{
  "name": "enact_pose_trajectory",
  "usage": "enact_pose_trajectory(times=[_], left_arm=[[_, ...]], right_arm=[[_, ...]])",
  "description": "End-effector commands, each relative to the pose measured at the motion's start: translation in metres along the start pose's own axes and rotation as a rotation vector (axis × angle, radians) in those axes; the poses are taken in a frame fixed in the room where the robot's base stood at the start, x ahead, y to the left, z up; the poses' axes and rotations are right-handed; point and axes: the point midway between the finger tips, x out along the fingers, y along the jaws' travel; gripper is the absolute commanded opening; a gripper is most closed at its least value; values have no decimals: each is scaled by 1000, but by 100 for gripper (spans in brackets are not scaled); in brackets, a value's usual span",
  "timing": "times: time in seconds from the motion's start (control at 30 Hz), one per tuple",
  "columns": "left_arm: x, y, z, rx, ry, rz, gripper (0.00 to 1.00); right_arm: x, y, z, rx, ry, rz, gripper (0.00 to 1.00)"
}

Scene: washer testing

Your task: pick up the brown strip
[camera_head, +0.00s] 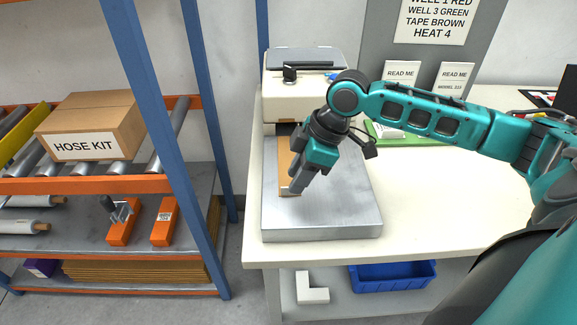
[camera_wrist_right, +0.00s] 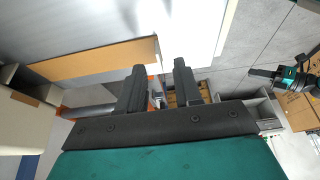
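The brown strip (camera_head: 285,152) lies flat on the grey metal plate (camera_head: 330,218) in front of a cream machine. Part of it is hidden behind my right gripper (camera_head: 291,190) in the head view. In the right wrist view the strip (camera_wrist_right: 100,60) runs in from the left and ends near the left finger's tip. My right gripper (camera_wrist_right: 160,70) is open, with a clear gap between its fingers and nothing held. What appears to be my left gripper (camera_wrist_right: 256,73) shows small at the right of the wrist view; its opening is unclear.
The cream machine (camera_head: 290,105) stands behind the plate. The white table (camera_head: 430,185) is clear to the right, with a green tray (camera_head: 380,134) at the back. A blue shelf post (camera_head: 205,70) rises at the left. A blue bin (camera_head: 395,277) sits below.

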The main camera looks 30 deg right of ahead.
Motion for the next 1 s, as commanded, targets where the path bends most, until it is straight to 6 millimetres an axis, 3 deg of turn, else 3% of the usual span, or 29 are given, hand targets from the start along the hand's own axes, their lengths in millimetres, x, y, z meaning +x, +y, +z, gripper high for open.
enact_pose_trajectory(times=[0.2, 0.47, 0.8, 1.0], left_arm=[[5, -1, -2, 3, 12, -2, 0], [5, -2, -4, 4, 15, -2, 0], [4, -2, -1, 3, 10, -2, 0], [3, -1, 1, 2, 6, -2, 0]], right_arm=[[26, 0, 0, 0, 0, 0, 34], [28, 0, 0, 0, -1, 1, 33], [28, 0, 0, 0, -1, 1, 1], [28, 0, 0, 0, -1, 1, 0]])
